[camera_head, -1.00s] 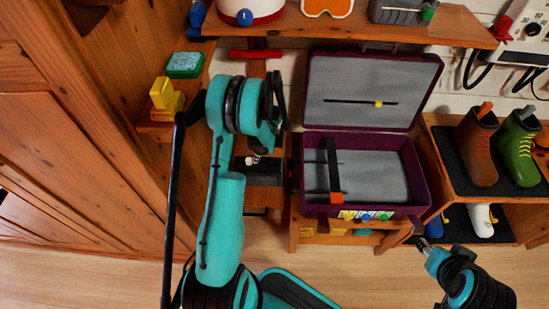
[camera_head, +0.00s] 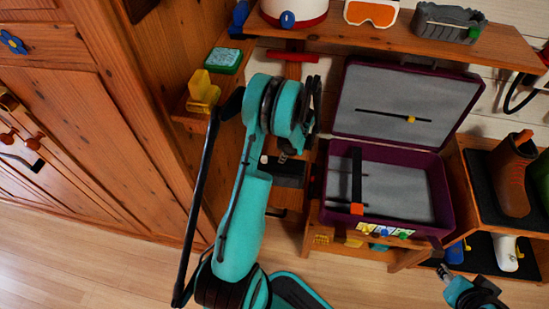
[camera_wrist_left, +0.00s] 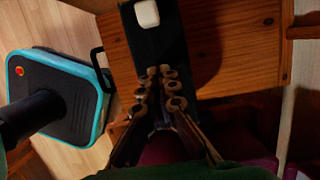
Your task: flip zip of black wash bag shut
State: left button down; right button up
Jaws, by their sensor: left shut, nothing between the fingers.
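The black wash bag (camera_head: 289,172) is a dark box shape on the wooden stand, left of the purple suitcase, and my left arm partly covers it. In the left wrist view the dark bag (camera_wrist_left: 165,45) runs up from my fingertips, with a white tab (camera_wrist_left: 147,13) on its far part. My left gripper (camera_wrist_left: 158,73) is shut and empty, its fingertips at the bag's near end; I cannot tell whether they touch it. In the head view my left wrist is above the bag.
The open purple suitcase (camera_head: 437,190) stands right of the bag. A wooden shelf (camera_head: 400,40) overhangs behind. A yellow object (camera_head: 203,92) and a green box (camera_head: 223,61) sit at the left. Boots (camera_head: 512,175) stand on the right rack.

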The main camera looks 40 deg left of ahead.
pick_arm(q)
jog(key=s+p+v, duration=0.1)
jog(key=p+v, duration=0.2)
jog(key=v, duration=0.6)
jog(key=shift+w+a, duration=0.2)
jog(key=shift+w, duration=0.2)
pick_arm(e)
notch_tip(320, 180, up, 4)
jog(key=shift+r, duration=0.1)
pick_arm(q)
jog(key=shift+r, duration=0.1)
